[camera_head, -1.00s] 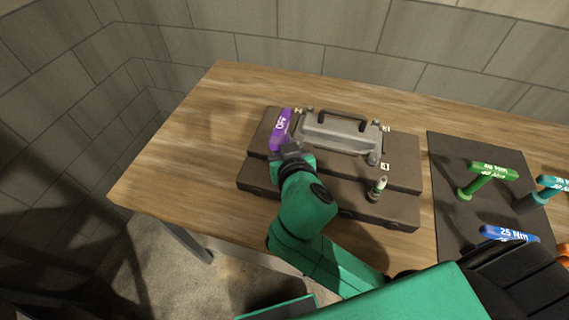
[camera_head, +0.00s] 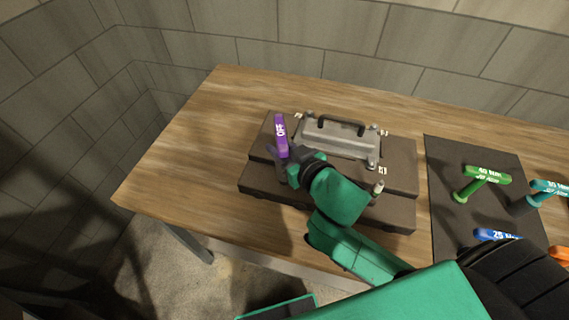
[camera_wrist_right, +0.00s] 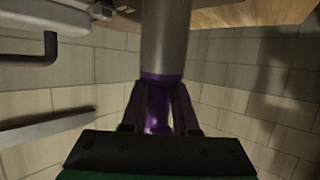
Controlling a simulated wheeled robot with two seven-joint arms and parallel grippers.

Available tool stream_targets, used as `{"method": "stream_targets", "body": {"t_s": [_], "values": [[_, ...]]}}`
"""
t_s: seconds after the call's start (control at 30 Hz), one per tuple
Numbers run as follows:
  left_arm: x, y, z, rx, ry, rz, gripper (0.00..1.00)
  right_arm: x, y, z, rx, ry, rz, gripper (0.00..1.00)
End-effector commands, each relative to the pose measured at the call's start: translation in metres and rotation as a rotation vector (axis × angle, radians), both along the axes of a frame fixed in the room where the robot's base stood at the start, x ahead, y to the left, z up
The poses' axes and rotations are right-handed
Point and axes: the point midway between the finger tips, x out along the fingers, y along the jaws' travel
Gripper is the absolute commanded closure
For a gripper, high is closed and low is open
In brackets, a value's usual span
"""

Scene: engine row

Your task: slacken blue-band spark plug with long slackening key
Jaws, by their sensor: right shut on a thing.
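The long slackening key (camera_head: 281,136) has a purple handle marked OFF and stands at the left end of the engine block (camera_head: 340,141). My right gripper (camera_head: 280,156) is shut on it; the right wrist view shows the fingers (camera_wrist_right: 158,108) around its purple part, with a grey shaft (camera_wrist_right: 165,40) beyond. The key's working end is hidden, so I cannot tell what it sits on. A pale spark plug (camera_head: 378,187) stands at the block's front right, partly behind my arm; its band colour is unclear. I cannot make out a blue band. My left gripper is not in view.
The block has a black handle (camera_head: 341,122) and sits on a dark stepped base (camera_head: 400,207). A dark mat (camera_head: 447,150) at right holds a green key (camera_head: 486,175), a teal key (camera_head: 549,187) and a blue key (camera_head: 496,235). The table's left side is clear.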

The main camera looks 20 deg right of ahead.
Motion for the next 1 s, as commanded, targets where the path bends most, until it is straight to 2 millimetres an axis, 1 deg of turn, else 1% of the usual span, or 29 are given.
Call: {"method": "stream_targets", "body": {"t_s": [0.03,0.43,0.47,0.53,0.6,0.7,1.0], "values": [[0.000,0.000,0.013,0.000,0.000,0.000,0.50,0.000,0.000,0.008,-0.010,-0.004,0.055,1.00],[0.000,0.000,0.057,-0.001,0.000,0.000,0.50,-0.002,0.006,0.011,-0.011,-0.005,0.443,1.00],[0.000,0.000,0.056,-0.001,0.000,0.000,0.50,-0.003,0.009,0.009,-0.012,-0.009,0.483,1.00],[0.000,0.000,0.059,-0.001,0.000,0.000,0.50,-0.002,0.007,0.009,-0.014,-0.007,0.547,1.00],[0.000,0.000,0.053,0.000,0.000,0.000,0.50,-0.004,0.015,0.007,-0.003,-0.013,0.592,1.00],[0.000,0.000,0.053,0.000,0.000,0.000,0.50,-0.004,0.015,0.006,-0.003,-0.010,0.633,1.00],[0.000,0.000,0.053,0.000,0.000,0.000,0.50,-0.006,0.013,0.004,0.003,-0.004,0.650,1.00]]}}
